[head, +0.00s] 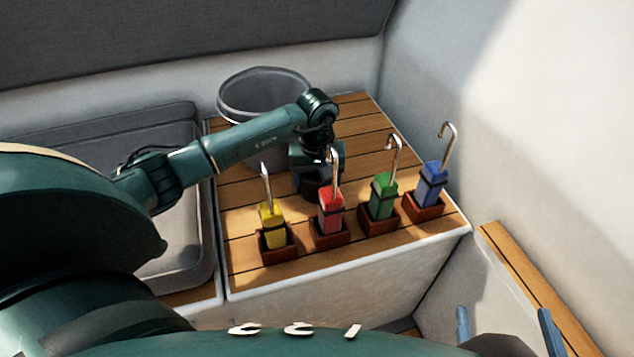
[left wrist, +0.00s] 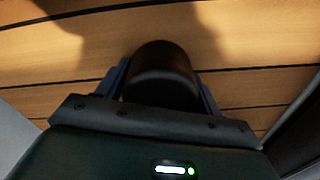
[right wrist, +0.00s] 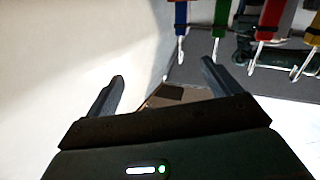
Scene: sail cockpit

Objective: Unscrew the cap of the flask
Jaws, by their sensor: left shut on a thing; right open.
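A dark, rounded cylinder, which looks like the flask or its cap (left wrist: 160,62), sits between the fingers of my left gripper (left wrist: 161,78) in the left wrist view. The gripper is shut on it, above wooden slats. In the head view my left arm reaches across the slatted top, and the left gripper (head: 316,160) points down behind the red hook holder. The flask is mostly hidden there, and I cannot tell cap from body. My right gripper (head: 507,325) is open and empty at the lower right of the head view; its parted fingers also show in the right wrist view (right wrist: 163,74).
Yellow (head: 272,226), red (head: 330,213), green (head: 382,197) and blue (head: 432,186) hooked tools stand in brown holders along the front of the slatted top (head: 362,120). A grey bucket (head: 240,95) stands behind my left arm. White walls enclose the right side.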

